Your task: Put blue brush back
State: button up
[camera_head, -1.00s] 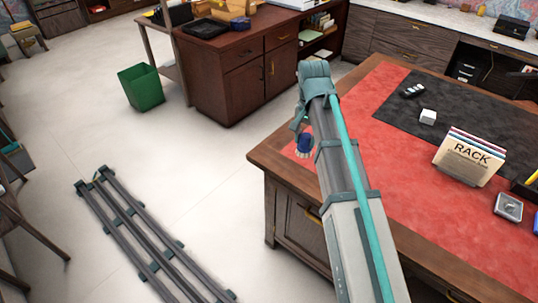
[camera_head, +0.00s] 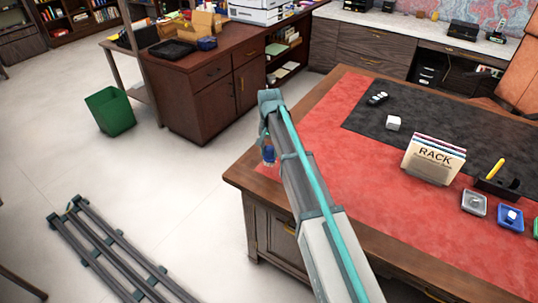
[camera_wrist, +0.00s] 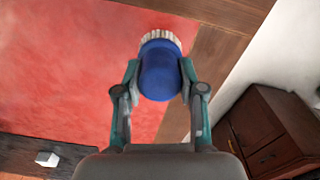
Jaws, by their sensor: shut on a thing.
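My gripper (camera_wrist: 160,78) is shut on the blue brush (camera_wrist: 160,72), with one finger on each side of its rounded blue body. Its pale bristles point away from the palm in the wrist view. In the head view the brush (camera_head: 268,155) is a small blue shape beside my arm, over or near the desk's left edge; its height above the desk is hard to tell. On the desk at right, a blue dish (camera_head: 503,222) holds a small blue and white item. A grey dish (camera_head: 474,206) is left of it, and a green one (camera_head: 535,226) is cut off at the right.
A card rack (camera_head: 433,160) stands on the red desk top (camera_head: 350,180). Behind the dishes is a black tray (camera_head: 485,184) with a yellow item. A white cube (camera_head: 393,123) and a small dark object (camera_head: 377,98) lie on the black mat. The red surface left of the rack is clear.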

aim_at(269, 156)
jog(key=shift+w+a+f, duration=0.1)
jog(key=shift+w+f, duration=0.2)
jog(key=shift+w+f+p, duration=0.2)
jog(key=shift+f+p, duration=0.65)
jog(key=shift+f, duration=1)
jog(key=o, duration=1.1)
jog(key=shift+f, duration=0.1)
notch_tip(269, 156, up, 12)
jog(key=b, duration=0.3)
jog(key=shift+s, duration=0.1)
